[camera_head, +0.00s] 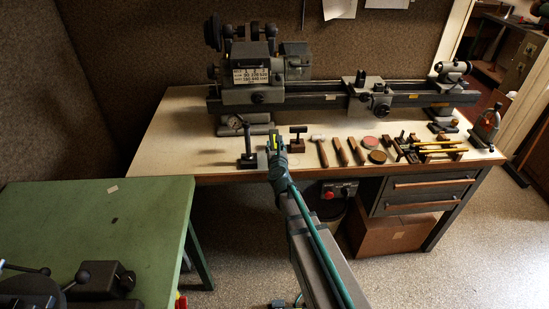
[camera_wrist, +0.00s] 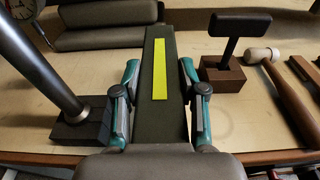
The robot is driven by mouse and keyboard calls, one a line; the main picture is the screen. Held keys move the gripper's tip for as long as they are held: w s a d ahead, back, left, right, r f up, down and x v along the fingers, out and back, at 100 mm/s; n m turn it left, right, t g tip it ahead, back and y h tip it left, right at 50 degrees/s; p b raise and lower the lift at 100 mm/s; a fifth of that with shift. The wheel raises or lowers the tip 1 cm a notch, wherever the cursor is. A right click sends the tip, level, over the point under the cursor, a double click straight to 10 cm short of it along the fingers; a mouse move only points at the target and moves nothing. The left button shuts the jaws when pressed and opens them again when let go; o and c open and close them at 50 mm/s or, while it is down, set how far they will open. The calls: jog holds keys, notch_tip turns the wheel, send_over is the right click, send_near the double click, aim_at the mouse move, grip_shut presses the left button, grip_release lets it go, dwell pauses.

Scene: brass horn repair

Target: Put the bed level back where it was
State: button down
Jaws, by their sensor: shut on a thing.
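The bed level is a dark rectangular bar (camera_wrist: 150,120) with a bright yellow strip along its top; the strip also shows in the head view (camera_head: 274,143). My gripper (camera_wrist: 159,78) is shut on the bed level, one finger on each long side, and the bar points away toward the lathe. In the head view my gripper (camera_head: 276,158) is over the front edge of the bench (camera_head: 185,140), between the dial gauge stand and the T-handled tool. I cannot tell whether the bar touches the bench top. My gripper hides the bar's near end.
The dial gauge stand (camera_wrist: 75,130) is close on the left, the T-handled tool in a wooden block (camera_wrist: 222,75) close on the right. A mallet (camera_wrist: 290,95) and wooden-handled tools (camera_head: 340,151) lie further right. The lathe (camera_head: 330,95) stands behind. A green table (camera_head: 110,220) is at left.

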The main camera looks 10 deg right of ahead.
jog(key=f+b, duration=0.1)
jog(key=w+f+b, duration=0.1)
jog(key=f, duration=0.1)
jog(key=w+f+b, duration=0.1)
jog(key=f, duration=0.1)
jog(key=shift+b, duration=0.35)
jog(key=shift+s+f, duration=0.1)
jog(key=shift+f+b, duration=0.15)
jog(key=shift+b, duration=0.15)
jog(key=c, duration=0.7)
grip_release()
jog(key=shift+o, duration=0.2)
